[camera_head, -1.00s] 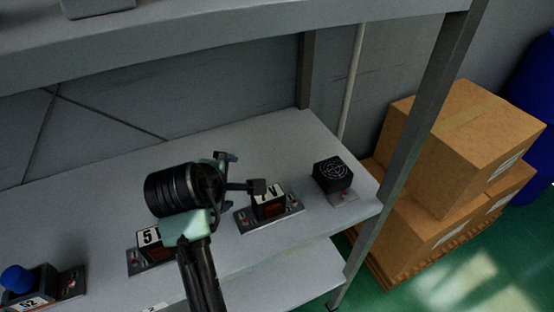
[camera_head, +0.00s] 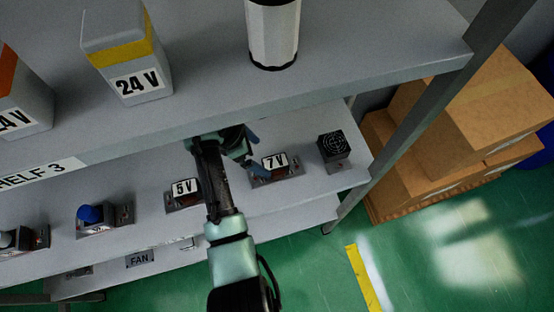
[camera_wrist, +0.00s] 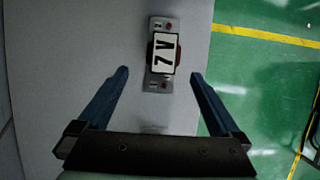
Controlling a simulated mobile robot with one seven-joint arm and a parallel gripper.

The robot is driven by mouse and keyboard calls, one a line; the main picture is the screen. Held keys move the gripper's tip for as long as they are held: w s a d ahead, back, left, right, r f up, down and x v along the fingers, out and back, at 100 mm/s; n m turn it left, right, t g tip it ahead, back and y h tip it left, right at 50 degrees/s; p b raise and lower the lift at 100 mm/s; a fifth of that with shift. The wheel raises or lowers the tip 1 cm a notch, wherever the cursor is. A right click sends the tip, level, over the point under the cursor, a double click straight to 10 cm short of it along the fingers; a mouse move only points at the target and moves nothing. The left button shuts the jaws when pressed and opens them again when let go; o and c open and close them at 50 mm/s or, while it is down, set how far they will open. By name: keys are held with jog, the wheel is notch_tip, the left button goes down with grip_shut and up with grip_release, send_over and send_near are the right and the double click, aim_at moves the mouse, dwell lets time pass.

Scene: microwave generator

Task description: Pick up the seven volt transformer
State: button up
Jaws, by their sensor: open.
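The seven volt transformer (camera_head: 275,164) is a small block with a white "7 V" label on a grey base. It sits on the middle shelf (camera_head: 310,186), left of a black fan. It also shows in the wrist view (camera_wrist: 163,54), between and a little beyond my fingertips. My gripper (camera_wrist: 160,75) is open and empty, with one blue finger on each side of the transformer's line. In the head view my gripper (camera_head: 252,152) is just left of the transformer, partly hidden by my arm and the upper shelf. I cannot tell its exact height above the transformer.
A 5 V transformer (camera_head: 183,191) sits left of my arm. A black fan (camera_head: 333,147) sits close on the right. The upper shelf (camera_head: 330,88) overhangs, bearing 24 V units (camera_head: 128,70) and a white cylinder (camera_head: 273,32). A shelf post (camera_head: 425,105) stands at right, with boxes (camera_head: 470,110) beyond.

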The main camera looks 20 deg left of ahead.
aim_at(275, 162)
jog(key=x, duration=0.5)
jog(key=d+f, duration=0.1)
jog(key=f, duration=0.1)
jog(key=w+d+f, duration=0.1)
jog(key=d+f, duration=0.1)
jog(key=shift+w+p, duration=0.1)
jog(key=shift+p, duration=0.2)
jog(key=shift+w+f, duration=0.1)
jog(key=shift+f, duration=0.2)
grip_shut()
jog(key=shift+w+r, duration=0.1)
jog(key=shift+r, duration=0.05)
